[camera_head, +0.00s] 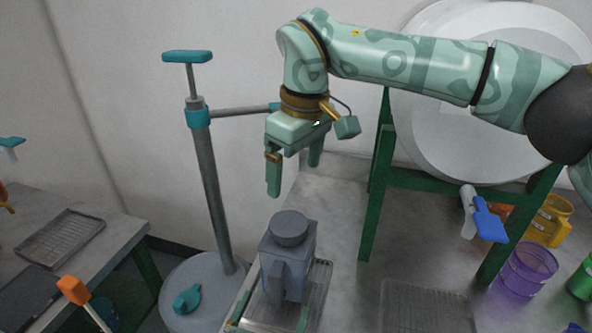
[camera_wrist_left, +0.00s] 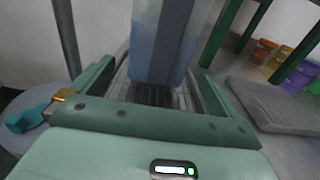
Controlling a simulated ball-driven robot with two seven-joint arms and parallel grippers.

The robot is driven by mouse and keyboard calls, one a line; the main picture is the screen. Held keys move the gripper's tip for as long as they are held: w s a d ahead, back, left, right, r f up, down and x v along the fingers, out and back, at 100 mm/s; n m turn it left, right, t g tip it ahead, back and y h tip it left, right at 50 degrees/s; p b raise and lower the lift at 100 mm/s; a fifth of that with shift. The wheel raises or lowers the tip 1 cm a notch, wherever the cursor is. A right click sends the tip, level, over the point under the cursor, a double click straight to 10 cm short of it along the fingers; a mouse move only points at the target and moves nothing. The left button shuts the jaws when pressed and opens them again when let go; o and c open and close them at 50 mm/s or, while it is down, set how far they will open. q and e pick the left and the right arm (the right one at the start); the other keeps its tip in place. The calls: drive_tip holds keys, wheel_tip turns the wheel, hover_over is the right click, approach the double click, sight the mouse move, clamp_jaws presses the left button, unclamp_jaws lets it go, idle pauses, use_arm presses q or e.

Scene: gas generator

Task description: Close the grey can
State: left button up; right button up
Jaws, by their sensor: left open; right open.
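The grey can (camera_head: 296,262) stands upright on a tray at the front edge of the table, its handle facing me. A dark round cap (camera_head: 289,228) sits on its top; whether it is tight I cannot tell. My right gripper (camera_head: 294,176) is open and empty, above the can with its fingers pointing down, apart from the cap. My left gripper (camera_head: 270,316) is low at the can's base, mostly out of the head view. In the left wrist view its open fingers (camera_wrist_left: 157,72) lie either side of the can's lower body (camera_wrist_left: 160,50), with gaps visible.
A metal stand with a teal handle (camera_head: 187,57) rises left of the can. A green frame (camera_head: 378,190) holds a large white drum (camera_head: 450,130) behind. A blue-and-white spray head (camera_head: 488,222), a purple container (camera_head: 527,270) and a yellow container (camera_head: 550,222) are at right. A side table (camera_head: 95,250) is at left.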

use_arm(q)
drive_tip(key=v, duration=1)
drive_tip(key=shift+s+a+b, duration=0.15)
drive_tip(key=shift+s+b, duration=0.25)
drive_tip(key=shift+b, duration=0.05)
